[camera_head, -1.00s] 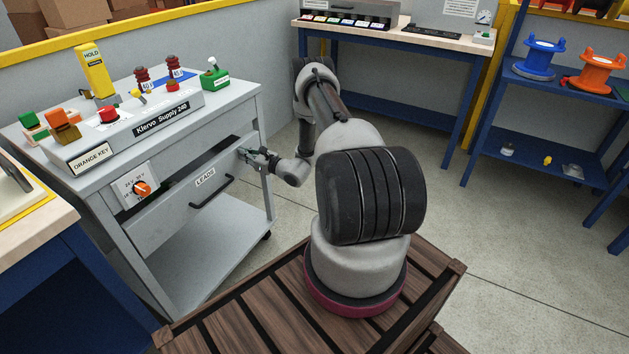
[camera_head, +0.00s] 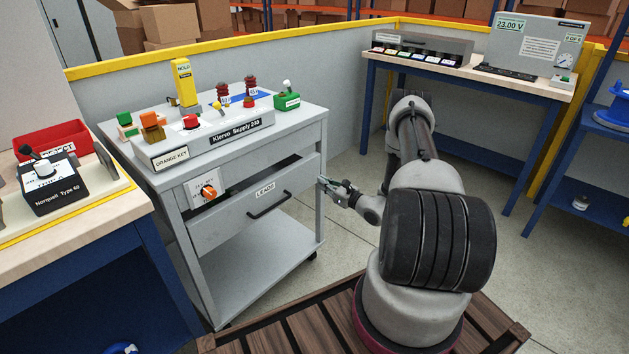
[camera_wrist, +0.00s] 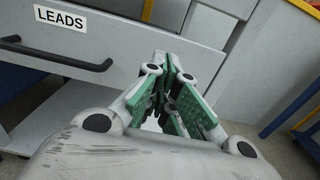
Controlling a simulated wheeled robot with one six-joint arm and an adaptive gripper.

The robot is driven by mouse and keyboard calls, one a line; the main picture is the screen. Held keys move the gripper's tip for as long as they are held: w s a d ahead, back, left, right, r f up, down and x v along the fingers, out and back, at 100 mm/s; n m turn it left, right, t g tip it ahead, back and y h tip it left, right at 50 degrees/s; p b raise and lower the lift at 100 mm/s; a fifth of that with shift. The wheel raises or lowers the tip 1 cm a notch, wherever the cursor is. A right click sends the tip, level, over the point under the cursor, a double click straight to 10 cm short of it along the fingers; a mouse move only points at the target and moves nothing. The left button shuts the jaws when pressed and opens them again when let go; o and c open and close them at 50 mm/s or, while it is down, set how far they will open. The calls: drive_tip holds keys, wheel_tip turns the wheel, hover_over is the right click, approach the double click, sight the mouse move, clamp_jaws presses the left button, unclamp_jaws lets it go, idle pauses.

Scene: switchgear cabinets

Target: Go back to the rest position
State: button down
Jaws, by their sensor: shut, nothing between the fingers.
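My gripper (camera_head: 334,186) is at the right front corner of the grey cart (camera_head: 311,205), to the right of the drawer labelled LEADS (camera_head: 254,206). In the wrist view my gripper (camera_wrist: 172,65) has its green-padded fingers together with nothing between them. It points toward the cart's right front edge; I cannot tell if it touches. The LEADS drawer also shows in the wrist view (camera_wrist: 125,38), with its black handle (camera_wrist: 55,53) to the left of my fingers. The drawer stands partly open, with a dark gap along its top.
The Klervo Supply 240 panel (camera_head: 215,140) sits on the cart top with several switches. A bench with a black Norquall device (camera_head: 52,185) is at left. A bench with a meter (camera_head: 535,48) is at back right. Open floor (camera_head: 480,245) lies right of my arm.

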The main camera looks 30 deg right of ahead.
drive_tip(key=s+a+f+n+g+y, duration=0.2)
drive_tip(key=s+a+g, duration=0.1)
drive_tip(key=s, duration=0.4)
drive_tip(key=s+a+f+n+g+y, duration=0.1)
drive_tip(key=s+a+n+g+y, duration=0.1)
drive_tip(key=s+a+g, duration=0.3)
drive_tip(key=s+a+r+n+g+y, duration=0.2)
drive_tip(key=s+r+n+g+y, duration=0.1)
drive_tip(key=s+r+n, duration=0.5)
drive_tip(key=s+d+r+n+g+h, duration=0.1)
drive_tip(key=s+r+n+g+h, duration=0.35)
drive_tip(key=s+r+n, duration=0.6)
drive_tip(key=s+d+r+n+g+h, duration=0.2)
drive_tip(key=s+r+n+g+h, duration=0.35)
drive_tip(key=r, duration=0.95)
drive_tip(key=s+a+r+n+t+h, duration=0.1)
drive_tip(key=s+a+r+n+t, duration=0.1)
drive_tip(key=r+t, duration=0.2)
drive_tip(key=s+a+r+n+t+h, duration=0.2)
drive_tip(key=s+r+t, duration=0.1)
drive_tip(key=r, duration=0.6)
drive_tip(key=shift+t, duration=0.7)
